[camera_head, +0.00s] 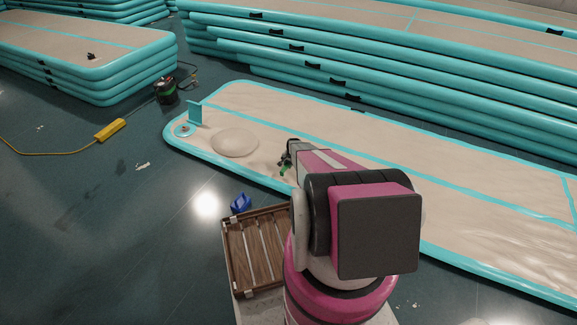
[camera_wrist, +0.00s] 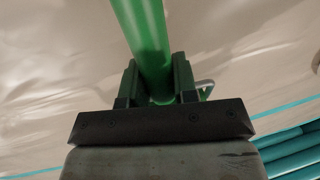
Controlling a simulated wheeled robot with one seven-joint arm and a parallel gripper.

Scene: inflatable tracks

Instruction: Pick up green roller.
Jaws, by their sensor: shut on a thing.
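The green roller shows in the wrist view as a green cylinder (camera_wrist: 143,35) running from the top edge down between the fingers of my gripper (camera_wrist: 157,85). The fingers are shut on it, one on each side. A thin pale, bent piece (camera_wrist: 206,86) shows just right of the right finger. In the head view my gripper (camera_head: 287,158) is small and partly hidden by my arm, over the beige inflatable track (camera_head: 370,185). A bit of green from the roller (camera_head: 285,170) shows below it. I cannot tell whether the roller touches the track.
A slatted wooden tray (camera_head: 255,250) and a blue object (camera_head: 240,203) are beside my arm at the left. Stacked inflatable tracks (camera_head: 340,70) stand behind. A dark green machine (camera_head: 166,91) and a yellow object with a cord (camera_head: 110,129) lie on the otherwise open floor at left.

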